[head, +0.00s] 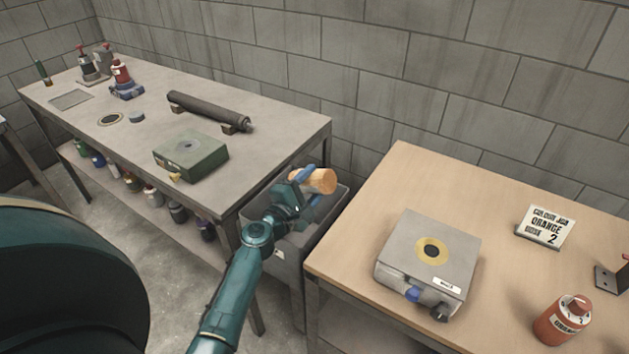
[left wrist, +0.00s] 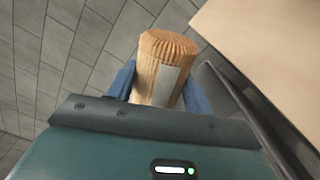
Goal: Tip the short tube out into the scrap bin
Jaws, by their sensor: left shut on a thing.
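The short tube (head: 322,181) is an orange-tan pleated cylinder. My left gripper (head: 303,178) is shut on it and holds it over the grey scrap bin (head: 328,216), which stands between the two tables. In the head view the tube lies roughly on its side. In the left wrist view the tube (left wrist: 165,62) sits between the blue fingers, with a pale label on its side and its pleated end facing away. The bin's dark rim (left wrist: 235,95) shows at the right there. The bin's floor is partly hidden by my arm. My right gripper is not in view.
The wooden table (head: 375,207) at right holds a grey box (head: 427,259), a sign (head: 545,226) and an orange-red container (head: 563,320). The grey table (head: 255,118) at left holds a long dark tube (head: 210,110) and a green box (head: 190,155). A block wall is behind the bin.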

